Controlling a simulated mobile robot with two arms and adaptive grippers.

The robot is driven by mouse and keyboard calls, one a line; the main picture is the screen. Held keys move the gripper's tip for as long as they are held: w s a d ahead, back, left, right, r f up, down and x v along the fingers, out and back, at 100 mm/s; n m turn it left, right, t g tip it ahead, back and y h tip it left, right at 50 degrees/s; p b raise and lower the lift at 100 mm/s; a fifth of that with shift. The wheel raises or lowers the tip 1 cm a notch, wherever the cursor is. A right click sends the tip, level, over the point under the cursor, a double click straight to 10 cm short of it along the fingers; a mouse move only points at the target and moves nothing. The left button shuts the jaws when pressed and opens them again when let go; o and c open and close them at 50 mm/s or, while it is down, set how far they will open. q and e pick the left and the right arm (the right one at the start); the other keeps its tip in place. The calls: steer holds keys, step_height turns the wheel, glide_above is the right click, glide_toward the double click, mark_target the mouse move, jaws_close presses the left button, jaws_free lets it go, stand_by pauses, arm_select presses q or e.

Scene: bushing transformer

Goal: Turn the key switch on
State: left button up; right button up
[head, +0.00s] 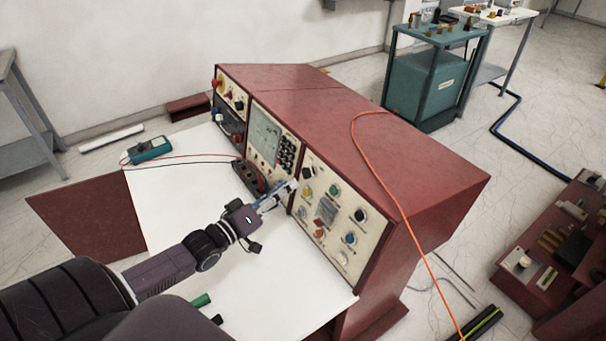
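The red control console (420,165) stands in the middle of the head view, with cream panels facing left. The right panel (328,215) carries several coloured buttons and knobs, among them a green one (335,190), a black one (360,215) and a blue one (350,238). I cannot single out the key switch at this size. My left gripper (284,191) reaches in from the lower left, its fingers at the left edge of this panel. I cannot tell whether it touches the panel or whether the fingers are apart. My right gripper is not in view.
A white work surface (185,205) lies before the panels. A teal multimeter (149,150) with red and black leads lies at its far left. An orange cable (400,215) crosses the console top. A green cabinet (430,85) stands behind; a red unit (550,270) stands at the right.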

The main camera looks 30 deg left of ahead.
mark_target(306, 173)
arm_select(q)
steer(key=w+d, duration=0.1)
steer(key=w, duration=0.5)
steer(key=shift+w+p, duration=0.2)
steer(key=shift+p, duration=0.15)
steer(key=shift+c, duration=0.2)
jaws_close()
